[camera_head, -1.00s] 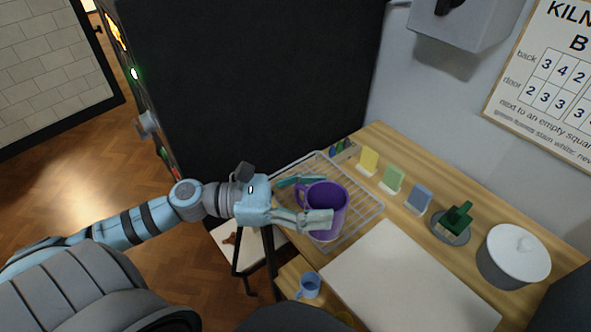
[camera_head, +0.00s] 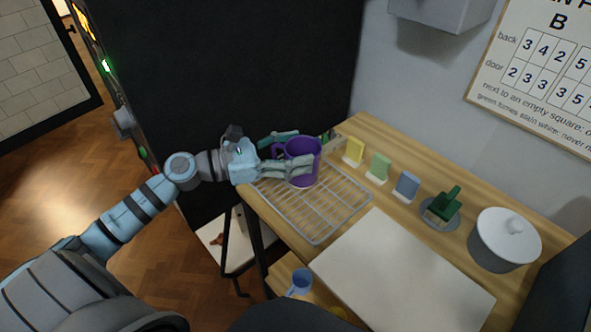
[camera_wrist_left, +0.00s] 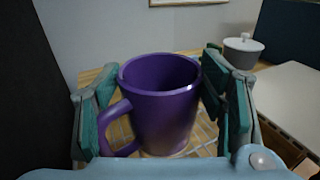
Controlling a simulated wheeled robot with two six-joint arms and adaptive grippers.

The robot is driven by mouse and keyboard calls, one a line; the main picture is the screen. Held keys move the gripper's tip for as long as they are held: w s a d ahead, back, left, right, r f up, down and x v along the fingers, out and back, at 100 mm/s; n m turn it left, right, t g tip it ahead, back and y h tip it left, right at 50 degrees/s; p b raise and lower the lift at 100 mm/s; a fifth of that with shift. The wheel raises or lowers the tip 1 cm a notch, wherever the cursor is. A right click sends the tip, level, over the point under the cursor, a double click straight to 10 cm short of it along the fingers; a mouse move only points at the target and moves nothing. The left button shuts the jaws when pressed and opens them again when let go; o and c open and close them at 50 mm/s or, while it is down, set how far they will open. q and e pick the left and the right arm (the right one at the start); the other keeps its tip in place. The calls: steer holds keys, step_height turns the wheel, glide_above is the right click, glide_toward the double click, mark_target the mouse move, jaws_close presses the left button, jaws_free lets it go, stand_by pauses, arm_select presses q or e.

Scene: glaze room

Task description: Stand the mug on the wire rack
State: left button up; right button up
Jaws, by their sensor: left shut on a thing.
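The purple mug (camera_head: 303,166) is upright between the fingers of my left gripper (camera_head: 288,154), which is shut on it. In the left wrist view the mug (camera_wrist_left: 165,105) fills the middle, its handle at the left, with green finger pads on both sides. The wire rack (camera_head: 318,212) lies on the wooden table, and the mug is over its far left part. I cannot tell whether the mug's base touches the wires. My right gripper is not in view.
Yellow, green and blue tiles (camera_head: 406,185) stand along the back, then a green item on a grey dish (camera_head: 441,212) and a lidded grey pot (camera_head: 503,240). A white board (camera_head: 403,275) lies right of the rack. A blue mug (camera_head: 299,282) sits lower. The dark kiln (camera_head: 230,70) rises behind.

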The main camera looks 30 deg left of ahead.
arm_select(q)
step_height(320, 180, down, 4)
steer(key=shift+f+b, duration=0.1)
steer(key=shift+b, duration=0.25)
steer(key=o, duration=1.9)
